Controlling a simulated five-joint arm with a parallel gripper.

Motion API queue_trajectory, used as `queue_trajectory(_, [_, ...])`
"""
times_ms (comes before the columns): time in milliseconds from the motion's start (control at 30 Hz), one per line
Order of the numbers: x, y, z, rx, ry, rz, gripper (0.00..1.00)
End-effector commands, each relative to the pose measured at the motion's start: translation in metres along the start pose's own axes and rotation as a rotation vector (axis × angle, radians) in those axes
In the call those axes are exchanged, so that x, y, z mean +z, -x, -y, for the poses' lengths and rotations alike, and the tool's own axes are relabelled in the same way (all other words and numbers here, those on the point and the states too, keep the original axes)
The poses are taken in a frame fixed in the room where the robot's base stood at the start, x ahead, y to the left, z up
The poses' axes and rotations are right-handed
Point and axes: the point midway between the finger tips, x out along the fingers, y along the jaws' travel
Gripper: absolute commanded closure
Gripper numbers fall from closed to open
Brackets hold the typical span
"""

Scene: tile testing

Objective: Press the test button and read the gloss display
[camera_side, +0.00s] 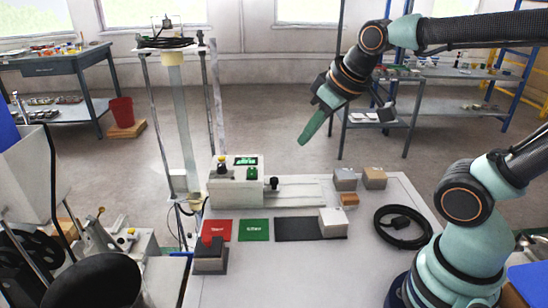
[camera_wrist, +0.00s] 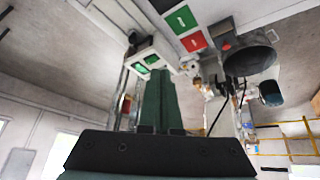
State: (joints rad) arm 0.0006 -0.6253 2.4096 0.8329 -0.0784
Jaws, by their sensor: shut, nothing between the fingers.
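The white testing device (camera_side: 226,189) stands at the back left of the white table. Its green-lit display (camera_side: 246,161) is on its top, with characters too small to read. The device (camera_wrist: 165,47) also shows in the wrist view, with two green patches, beyond the fingers. My gripper (camera_side: 303,141) is shut and empty, high above and right of the device, pointing down-left. Its fingers (camera_wrist: 158,72) lie together in the wrist view.
The table (camera_side: 300,275) holds a red mat (camera_side: 217,230), a green mat (camera_side: 254,230) and a dark mat (camera_side: 293,229) with a white block (camera_side: 332,223). Grey and tan blocks (camera_side: 374,177) stand at the back right.

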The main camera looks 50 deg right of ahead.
Motion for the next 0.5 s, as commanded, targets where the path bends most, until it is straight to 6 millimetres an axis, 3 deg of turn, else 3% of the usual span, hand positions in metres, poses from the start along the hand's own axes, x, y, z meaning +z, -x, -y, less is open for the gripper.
queue_trajectory(267, [-0.072, -0.029, -0.007, 0.012, 0.173, -0.065, 1.00])
queue_trajectory(500, [-0.129, -0.068, -0.012, 0.034, 0.325, -0.126, 1.00])
